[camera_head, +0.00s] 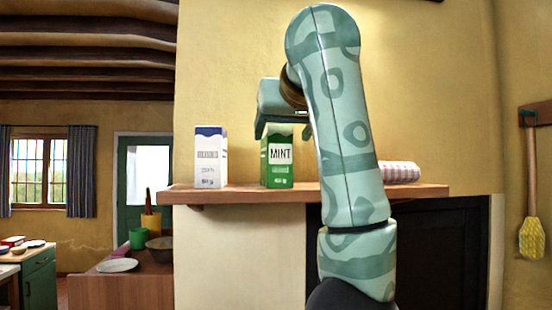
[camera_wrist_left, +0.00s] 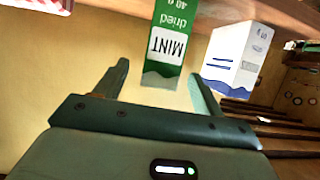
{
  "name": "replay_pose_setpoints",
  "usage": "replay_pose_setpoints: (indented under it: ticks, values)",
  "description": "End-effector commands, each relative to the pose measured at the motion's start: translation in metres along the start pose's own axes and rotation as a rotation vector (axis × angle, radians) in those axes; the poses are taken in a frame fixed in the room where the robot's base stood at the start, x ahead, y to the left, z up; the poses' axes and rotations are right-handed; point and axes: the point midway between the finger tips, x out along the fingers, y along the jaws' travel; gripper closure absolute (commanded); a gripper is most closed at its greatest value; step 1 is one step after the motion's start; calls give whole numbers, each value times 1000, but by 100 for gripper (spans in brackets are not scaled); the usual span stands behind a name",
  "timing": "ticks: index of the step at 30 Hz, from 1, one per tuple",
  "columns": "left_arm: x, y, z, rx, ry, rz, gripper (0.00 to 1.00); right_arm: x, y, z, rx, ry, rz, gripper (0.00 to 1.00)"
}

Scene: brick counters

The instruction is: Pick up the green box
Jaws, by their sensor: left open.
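The green box (camera_head: 278,168), labelled MINT, stands upright on the wooden shelf (camera_head: 240,193) in the head view. My left gripper (camera_head: 281,132) is at the top of the box, and part of the box is behind it and my arm. In the left wrist view, the picture is upside down and the green box (camera_wrist_left: 166,45) lies between the two spread fingers of my left gripper (camera_wrist_left: 160,73). The gripper is open and I cannot tell whether a finger touches the box. My right gripper is not in view.
A white and blue box (camera_head: 210,160) stands left of the green one on the shelf. A pink-and-white checked roll (camera_head: 400,172) lies to the right, partly behind my arm. A yellow wall (camera_head: 240,60) rises behind. Between the two boxes is a bare stretch of shelf.

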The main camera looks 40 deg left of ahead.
Motion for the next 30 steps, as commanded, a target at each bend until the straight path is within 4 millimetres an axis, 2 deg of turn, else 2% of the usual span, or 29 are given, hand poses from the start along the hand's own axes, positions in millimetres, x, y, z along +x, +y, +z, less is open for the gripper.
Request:
replay_pose_setpoints:
  ticks: [8,15,23,24,29,30]
  values:
    - [27,-2,-4,0,0,-2,31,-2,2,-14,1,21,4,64]
    - [63,-4,-9,0,-1,-2,31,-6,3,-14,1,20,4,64]
    - [68,-4,-9,1,0,1,31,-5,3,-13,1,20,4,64]
    - [68,-4,-9,1,0,0,34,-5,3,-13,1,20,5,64]
    - [68,-4,-9,0,0,0,78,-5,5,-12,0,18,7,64]
    - [68,-4,-9,0,0,0,80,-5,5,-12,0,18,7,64]
